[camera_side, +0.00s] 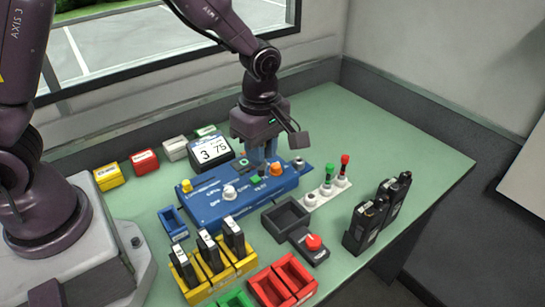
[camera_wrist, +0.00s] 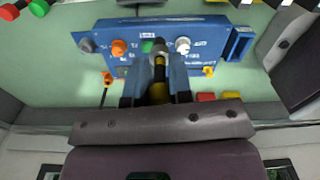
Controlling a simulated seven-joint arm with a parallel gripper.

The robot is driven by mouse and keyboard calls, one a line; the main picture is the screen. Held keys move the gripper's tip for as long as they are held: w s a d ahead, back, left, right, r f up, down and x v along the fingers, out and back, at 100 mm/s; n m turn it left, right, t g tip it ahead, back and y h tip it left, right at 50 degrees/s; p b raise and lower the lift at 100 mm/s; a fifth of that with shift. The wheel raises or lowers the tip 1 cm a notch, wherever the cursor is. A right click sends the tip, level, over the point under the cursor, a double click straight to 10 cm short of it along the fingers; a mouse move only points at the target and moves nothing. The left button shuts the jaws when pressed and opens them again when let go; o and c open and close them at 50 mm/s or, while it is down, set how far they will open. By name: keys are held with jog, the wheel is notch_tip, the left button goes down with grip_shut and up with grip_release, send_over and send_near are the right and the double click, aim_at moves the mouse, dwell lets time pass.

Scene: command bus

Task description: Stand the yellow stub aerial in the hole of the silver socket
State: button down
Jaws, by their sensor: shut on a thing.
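My gripper (camera_side: 264,160) points down over the blue panel (camera_side: 215,212). In the wrist view its blue fingers (camera_wrist: 158,88) are shut on the yellow stub aerial (camera_wrist: 158,84), a dark piece with a yellow band. The aerial's far end reaches toward the panel, between a green button (camera_wrist: 147,46) and a white knob (camera_wrist: 182,44). In the side view the fingers hide the aerial. A grey round part (camera_wrist: 87,46) sits near the panel's left end in the wrist view. I cannot tell for sure which part is the silver socket, or whether the aerial touches it.
An orange knob (camera_side: 276,169) stands close to the fingers. A display (camera_side: 211,149) stands behind the panel. A white stand (camera_side: 327,192) holds green- and red-topped pieces at right. Black radios (camera_side: 365,226), yellow holders (camera_side: 215,265) and red bins (camera_side: 284,281) are nearer the front.

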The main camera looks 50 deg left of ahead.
jog(key=shift+w+a+f, duration=1.3)
jog(key=shift+w+f, duration=0.4)
jog(key=shift+w, duration=1.1)
jog(key=shift+w+a+f, duration=1.25)
jog(key=shift+w+f, duration=0.4)
jog(key=shift+w, duration=1.1)
jog(key=shift+w+a+f, duration=1.3)
jog(key=shift+w+f, duration=0.4)
jog(key=shift+w, duration=1.1)
jog(key=shift+f, duration=1.1)
jog(key=c, duration=0.6)
grip_release()
jog(key=shift+r, duration=0.1)
jog(key=shift+r, duration=3.45)
